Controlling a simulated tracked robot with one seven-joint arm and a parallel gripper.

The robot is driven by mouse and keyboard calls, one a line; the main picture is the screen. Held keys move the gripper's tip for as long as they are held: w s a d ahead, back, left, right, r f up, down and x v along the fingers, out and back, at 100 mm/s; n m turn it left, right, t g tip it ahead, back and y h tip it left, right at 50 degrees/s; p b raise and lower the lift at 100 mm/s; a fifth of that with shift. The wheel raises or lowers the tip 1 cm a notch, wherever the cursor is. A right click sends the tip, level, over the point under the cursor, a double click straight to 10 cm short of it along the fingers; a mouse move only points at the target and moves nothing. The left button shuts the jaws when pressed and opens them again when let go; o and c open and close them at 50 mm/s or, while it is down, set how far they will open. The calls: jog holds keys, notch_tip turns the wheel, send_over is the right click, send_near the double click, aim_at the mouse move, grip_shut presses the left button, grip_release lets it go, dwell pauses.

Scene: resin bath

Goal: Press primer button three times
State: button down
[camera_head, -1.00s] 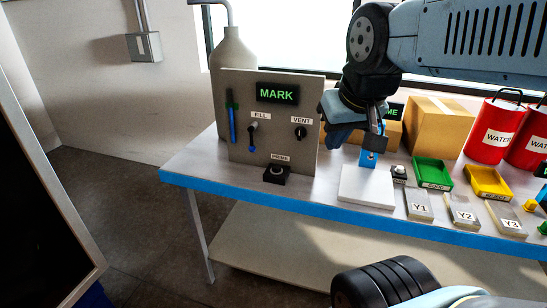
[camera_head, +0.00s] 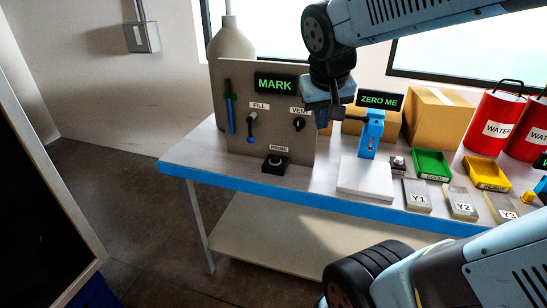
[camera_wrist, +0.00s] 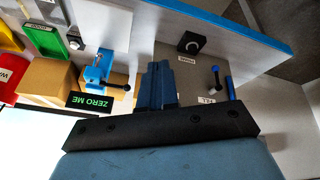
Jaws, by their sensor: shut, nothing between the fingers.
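The primer button is a dark block with a round top, under a PRIME label at the foot of the grey panel (camera_head: 300,151). The button (camera_head: 274,165) sits on the table near its front edge. In the wrist view the button (camera_wrist: 190,43) is beyond the fingertips, up and to the right. My gripper (camera_wrist: 160,70) is shut and empty, its blue fingers together. In the head view my gripper (camera_head: 321,118) hangs in front of the panel's right edge, above and right of the button, apart from it. It partly covers the VENT label.
The panel has a MARK display (camera_head: 275,84), a FILL lever (camera_head: 251,128) and a VENT knob (camera_head: 299,124). A blue clamp stand (camera_head: 371,135) on a white base is right of my gripper. Trays, labelled blocks and red WATER cans stand farther right.

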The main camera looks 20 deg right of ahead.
jog(key=w+f+h, duration=0.3)
jog(key=w+f, duration=0.2)
jog(key=w, duration=0.7)
jog(key=t+h, duration=0.1)
jog(key=h, duration=0.1)
send_over(273, 159)
notch_tip(273, 159, down, 9)
jog(key=shift+f, duration=4.35)
jog(key=shift+f, duration=0.35)
